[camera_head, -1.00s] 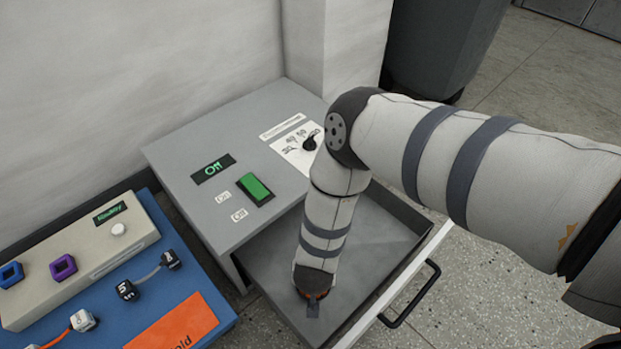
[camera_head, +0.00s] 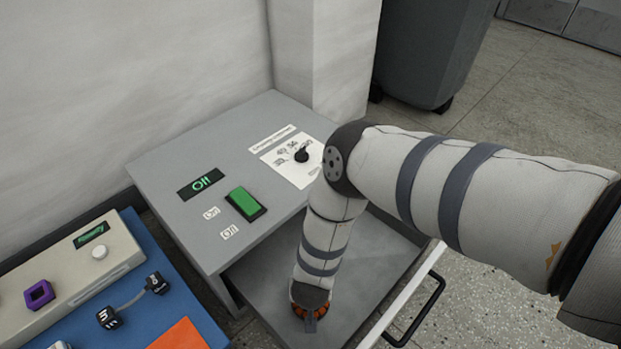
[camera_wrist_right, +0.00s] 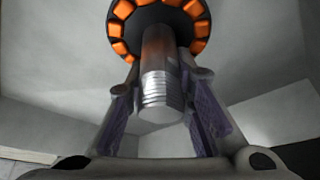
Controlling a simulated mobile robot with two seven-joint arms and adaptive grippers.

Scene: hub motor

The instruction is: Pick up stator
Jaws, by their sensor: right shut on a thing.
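The stator (camera_wrist_right: 118,28) is a dark ring with orange coils and a metal shaft (camera_wrist_right: 160,90). In the right wrist view my right gripper (camera_wrist_right: 163,82) is shut on it, with a finger on each side of the shaft and the coils beyond the fingertips. In the head view a bit of the stator's orange rim (camera_head: 297,310) shows around the end of my right arm, over the open drawer (camera_head: 375,265). My arm hides most of the stator there, so its height above the drawer floor is unclear. My left gripper is out of view.
The grey machine box (camera_head: 165,170) has an "Off" display, a green switch (camera_head: 245,203) and a dial (camera_head: 302,155). A blue board (camera_head: 180,295) with a beige control box (camera_head: 60,275) lies at left. A dark bin (camera_head: 425,50) stands behind. The drawer handle (camera_head: 420,310) sticks out at right.

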